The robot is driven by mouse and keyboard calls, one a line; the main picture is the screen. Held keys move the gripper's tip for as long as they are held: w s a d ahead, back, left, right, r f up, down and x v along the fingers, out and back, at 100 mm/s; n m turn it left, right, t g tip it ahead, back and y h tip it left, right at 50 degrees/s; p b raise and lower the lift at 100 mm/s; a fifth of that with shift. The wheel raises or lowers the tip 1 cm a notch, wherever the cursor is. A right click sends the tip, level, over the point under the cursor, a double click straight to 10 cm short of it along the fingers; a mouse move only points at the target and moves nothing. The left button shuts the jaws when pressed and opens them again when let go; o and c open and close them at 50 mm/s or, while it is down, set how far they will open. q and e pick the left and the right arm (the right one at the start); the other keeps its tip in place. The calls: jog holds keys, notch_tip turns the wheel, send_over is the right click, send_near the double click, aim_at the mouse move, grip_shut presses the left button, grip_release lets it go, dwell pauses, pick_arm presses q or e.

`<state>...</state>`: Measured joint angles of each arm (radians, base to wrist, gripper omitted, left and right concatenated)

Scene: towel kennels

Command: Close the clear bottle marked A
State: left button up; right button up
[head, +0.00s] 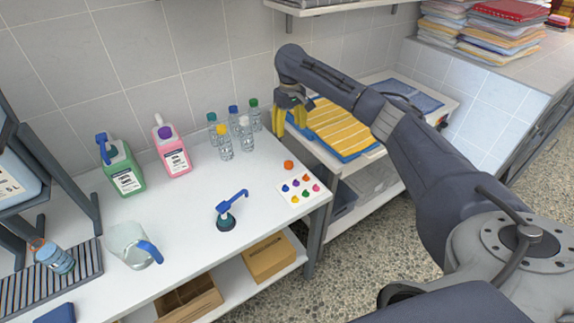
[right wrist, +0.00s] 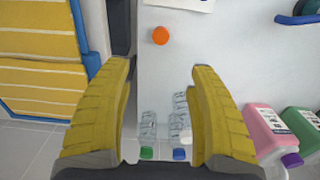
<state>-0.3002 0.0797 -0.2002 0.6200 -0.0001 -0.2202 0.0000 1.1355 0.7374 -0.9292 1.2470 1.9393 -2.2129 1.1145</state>
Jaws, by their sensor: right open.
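Several small clear bottles (head: 246,137) stand at the back of the white table, with teal, blue, green, yellow and white caps. I cannot read a letter A on any of them. Another clear bottle (head: 56,259) with a bluish label and an orange ring at its neck is on the ribbed rack at the left. A loose orange cap (head: 288,165) lies on the table; it also shows in the right wrist view (right wrist: 160,36). My right gripper (head: 291,125) is open and empty, in the air near the table's back right edge. My left gripper is out of view.
A card with coloured dots (head: 290,198) lies near the right edge. The table's middle is mostly clear.

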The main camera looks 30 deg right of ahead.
dwell(0.3)
send_over(289, 163)
notch_tip(289, 163, down, 12)
jog(key=shift+f, duration=0.1)
dwell(0.4)
jog(key=shift+f, duration=2.6)
jog(key=shift+c, duration=0.4)
jog(key=c, duration=0.9)
